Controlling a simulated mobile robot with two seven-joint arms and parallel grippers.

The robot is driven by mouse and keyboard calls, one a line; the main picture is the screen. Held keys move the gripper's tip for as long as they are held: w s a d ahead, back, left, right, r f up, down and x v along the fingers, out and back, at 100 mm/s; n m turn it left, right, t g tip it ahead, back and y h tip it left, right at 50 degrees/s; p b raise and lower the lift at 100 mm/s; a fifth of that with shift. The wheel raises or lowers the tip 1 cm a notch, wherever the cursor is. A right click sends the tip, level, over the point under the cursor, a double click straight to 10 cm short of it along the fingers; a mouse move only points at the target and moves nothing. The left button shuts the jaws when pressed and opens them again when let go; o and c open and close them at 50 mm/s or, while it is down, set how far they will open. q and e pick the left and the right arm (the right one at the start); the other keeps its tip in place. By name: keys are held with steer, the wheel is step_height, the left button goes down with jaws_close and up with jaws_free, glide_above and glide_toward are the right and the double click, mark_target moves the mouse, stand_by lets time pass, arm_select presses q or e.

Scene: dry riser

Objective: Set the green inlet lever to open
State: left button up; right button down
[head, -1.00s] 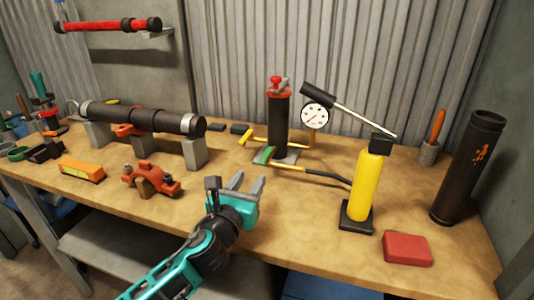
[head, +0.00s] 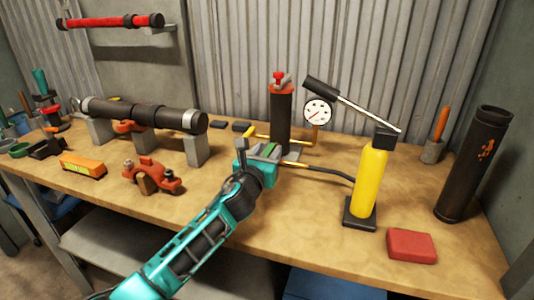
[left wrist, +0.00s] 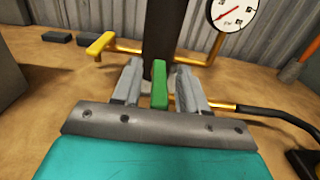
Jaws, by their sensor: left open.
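The green inlet lever (left wrist: 159,88) shows in the left wrist view between the two fingers of my open left gripper (left wrist: 160,85). A finger stands on each side of it, and I cannot tell whether either touches it. In the head view my left gripper (head: 258,152) is at the foot of the dark riser cylinder (head: 280,120), and the green lever (head: 269,150) shows only in part there. The lever sits on the brass inlet pipe (left wrist: 222,105), which joins a black hose. My right gripper is not in view.
A yellow pump cylinder (head: 370,180) with a long handle stands right of the riser. A pressure gauge (head: 318,112) and a yellow lever (left wrist: 101,44) are close by. A red clamp (head: 150,176) and a red block (head: 411,245) lie on the bench.

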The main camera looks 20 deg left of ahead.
arm_select(q)
jaws_close()
steer(key=shift+f, duration=0.1)
stand_by(0.5)
